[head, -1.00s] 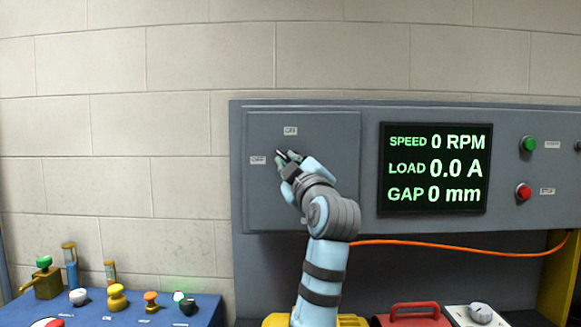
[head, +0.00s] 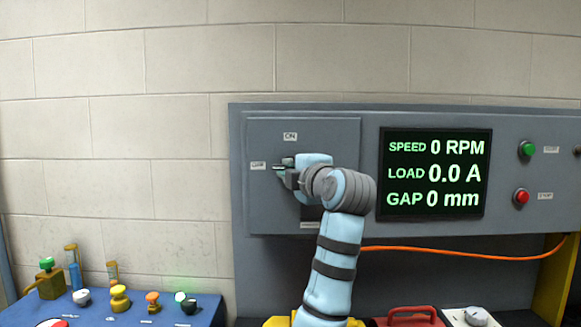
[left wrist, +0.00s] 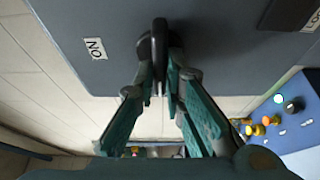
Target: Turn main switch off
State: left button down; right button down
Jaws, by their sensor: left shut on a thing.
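The main switch's black handle (left wrist: 159,40) stands out from the grey panel (head: 262,212) in the left wrist view. My left gripper (head: 280,168) is at the switch, and its teal fingers (left wrist: 160,78) are shut on the handle. In the head view the gripper largely hides the handle, and its fingers point left toward the OFF label (head: 258,166). The ON label (head: 290,137) is above the gripper; it also shows in the left wrist view (left wrist: 95,48). My right gripper is not in view.
A display (head: 436,173) right of the switch reads speed 0 RPM, load 0.0 A, gap 0 mm. Green (head: 527,149) and red (head: 522,197) buttons are farther right. An orange cable (head: 450,249) runs below. A blue table (head: 205,313) with several small knobs stands at lower left.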

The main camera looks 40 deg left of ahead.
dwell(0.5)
pick_arm(q)
jog(key=c, duration=1.7)
grip_release()
jog(key=v, duration=1.2)
jog(key=shift+a, duration=0.1)
